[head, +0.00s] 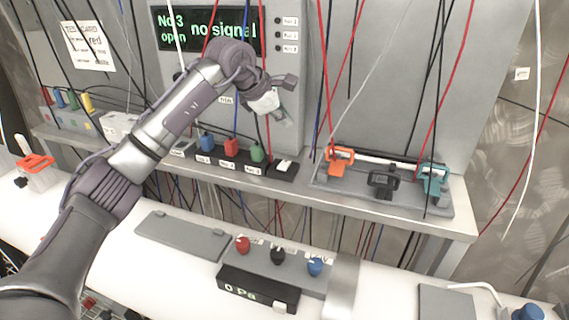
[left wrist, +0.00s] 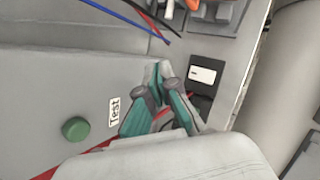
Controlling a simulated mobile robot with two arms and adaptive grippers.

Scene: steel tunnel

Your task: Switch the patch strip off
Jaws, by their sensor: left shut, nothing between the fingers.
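The patch strip (head: 219,162) lies along the shelf with blue, red and green plugs in it. At its right end is a black switch housing with a white rocker (head: 284,165). The rocker also shows in the left wrist view (left wrist: 206,74), to the right of the fingers. I cannot tell which way it is tilted. My left gripper (head: 284,121) is shut and empty, in front of the grey cabinet and above the rocker in the head view. Its teal fingers (left wrist: 160,72) show in the left wrist view, apart from the rocker. My right gripper is not in view.
Many cables hang across the space. A display (head: 207,30) reads "No 3 open" and "no signal". A tray of orange, black and teal clamps (head: 383,191) stands right of the strip. A control box with red, black and blue knobs (head: 278,264) is below. A green button (left wrist: 75,128) is left of the fingers.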

